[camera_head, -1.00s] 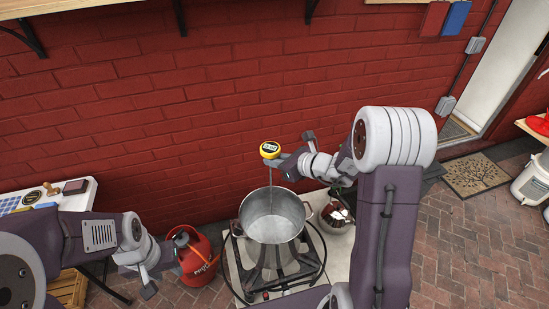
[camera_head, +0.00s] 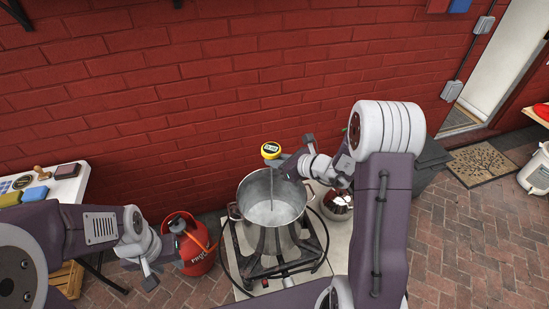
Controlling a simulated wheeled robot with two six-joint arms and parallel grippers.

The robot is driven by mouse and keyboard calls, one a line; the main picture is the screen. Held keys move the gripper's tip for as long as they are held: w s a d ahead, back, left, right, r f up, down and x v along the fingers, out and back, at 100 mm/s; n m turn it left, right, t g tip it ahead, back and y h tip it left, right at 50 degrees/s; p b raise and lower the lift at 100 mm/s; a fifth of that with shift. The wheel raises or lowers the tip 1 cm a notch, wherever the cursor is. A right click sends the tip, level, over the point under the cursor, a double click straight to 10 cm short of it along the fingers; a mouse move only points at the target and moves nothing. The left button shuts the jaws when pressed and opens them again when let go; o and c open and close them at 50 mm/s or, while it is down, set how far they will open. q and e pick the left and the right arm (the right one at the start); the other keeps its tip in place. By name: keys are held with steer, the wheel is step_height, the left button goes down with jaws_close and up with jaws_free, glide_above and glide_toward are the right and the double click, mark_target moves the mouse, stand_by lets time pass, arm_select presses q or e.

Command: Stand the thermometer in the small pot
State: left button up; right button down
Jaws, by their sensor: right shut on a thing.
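The burner stand (camera_head: 285,278) carries the pot. A red gas bottle (camera_head: 196,250) stands left of it. A shiny metal bowl or kettle (camera_head: 338,203) is right of the pot, partly behind my right arm. A white table (camera_head: 70,188) is at the left. A brick wall rises behind.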

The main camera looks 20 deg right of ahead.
step_height(320, 180, down, 15)
steer(key=b, duration=1.4)
steer(key=shift+b, duration=0.3)
steer(key=shift+r, duration=0.1)
steer(key=c, duration=1.3)
jaws_free()
steer(key=shift+c, duration=0.2)
steer(key=shift+s, duration=0.1)
steer(key=v, duration=0.9)
steer(key=shift+p, duration=0.45)
steer(key=shift+a, duration=0.1)
